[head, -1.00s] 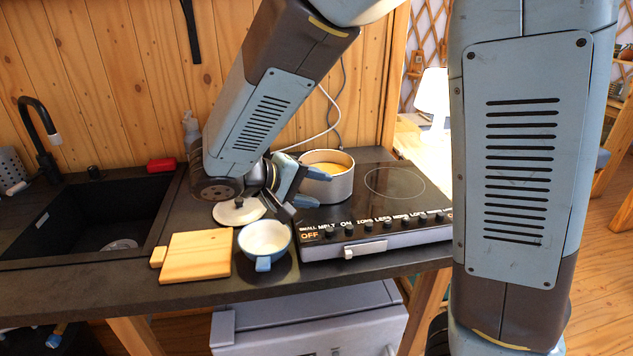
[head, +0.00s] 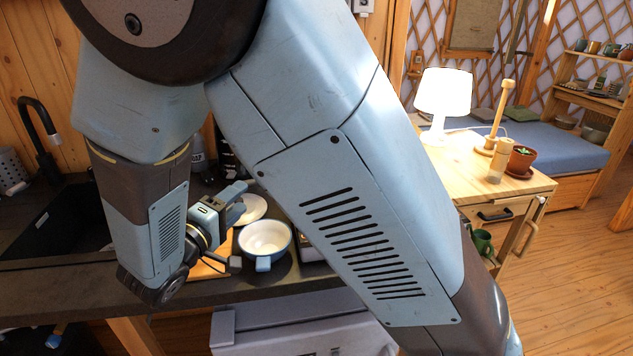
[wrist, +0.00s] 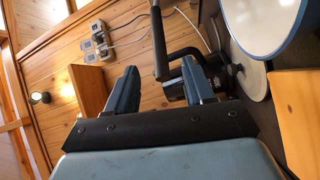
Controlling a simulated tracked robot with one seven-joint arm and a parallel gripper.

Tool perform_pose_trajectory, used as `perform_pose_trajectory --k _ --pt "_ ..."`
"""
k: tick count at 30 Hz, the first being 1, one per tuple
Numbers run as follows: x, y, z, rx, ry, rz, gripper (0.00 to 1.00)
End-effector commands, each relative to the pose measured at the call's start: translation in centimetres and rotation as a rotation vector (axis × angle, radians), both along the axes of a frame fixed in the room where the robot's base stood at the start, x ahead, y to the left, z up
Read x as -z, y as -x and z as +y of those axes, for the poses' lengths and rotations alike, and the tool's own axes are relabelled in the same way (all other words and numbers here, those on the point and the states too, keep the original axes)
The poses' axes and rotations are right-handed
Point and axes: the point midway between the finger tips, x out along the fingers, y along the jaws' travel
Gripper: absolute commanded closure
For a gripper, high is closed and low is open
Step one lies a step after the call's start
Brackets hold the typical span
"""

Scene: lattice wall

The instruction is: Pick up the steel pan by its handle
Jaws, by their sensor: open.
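The steel pan does not show clearly in any view now; my arm covers the hob area in the head view. A second earlier a pale metal pan with yellow contents stood on the hob's left side. My gripper (head: 238,228) is open and empty, left of the white-and-blue bowl (head: 265,241) and above the cutting board (head: 208,268). In the wrist view the two fingers of my gripper (wrist: 160,72) stand apart. Beyond them is a dark vessel with a curved black handle (wrist: 184,52); I cannot tell that it is the pan.
A white lid (head: 253,207) lies behind the bowl, which also shows in the wrist view (wrist: 262,22). The sink (head: 60,225) is at left. A wooden table (head: 465,165) with a white lamp (head: 442,95) stands at right. Sockets (wrist: 97,40) are on the wooden wall.

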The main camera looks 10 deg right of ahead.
Motion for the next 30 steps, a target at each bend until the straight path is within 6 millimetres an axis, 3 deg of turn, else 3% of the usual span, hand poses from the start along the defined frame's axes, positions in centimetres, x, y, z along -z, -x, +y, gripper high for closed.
perform_pose_trajectory --k 6,14,24,30 --pt "-0.1 -2.6 -1.7 0.002 0.000 0.000 0.47" --pt "-0.1 -3.6 -2.3 0.002 0.000 0.002 0.47" --pt "-0.2 -7.3 -4.2 0.004 0.000 0.001 0.47" --pt "-0.2 -7.9 -4.6 0.002 0.000 0.002 0.47"
